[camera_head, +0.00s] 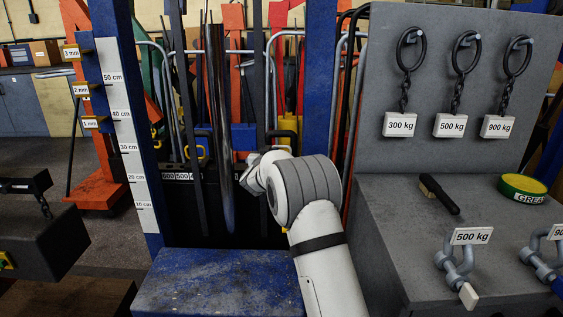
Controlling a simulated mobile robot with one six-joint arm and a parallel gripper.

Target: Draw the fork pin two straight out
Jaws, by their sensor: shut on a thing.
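My gripper (250,177) is near the middle of the view, at the end of my white arm, beside a tall dark upright bar (225,150). My own wrist covers much of it. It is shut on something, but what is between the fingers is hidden. I cannot make out fork pin two for certain. A dark block with white number labels (181,177) sits low between the uprights, left of my gripper.
A blue post with a cm scale (134,145) stands left, and a blue plate (217,283) lies below. At right, a grey bench holds a brush (439,194), a grease tin (522,187) and a 500 kg shackle (458,265). Labelled chains (404,92) hang on a grey panel.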

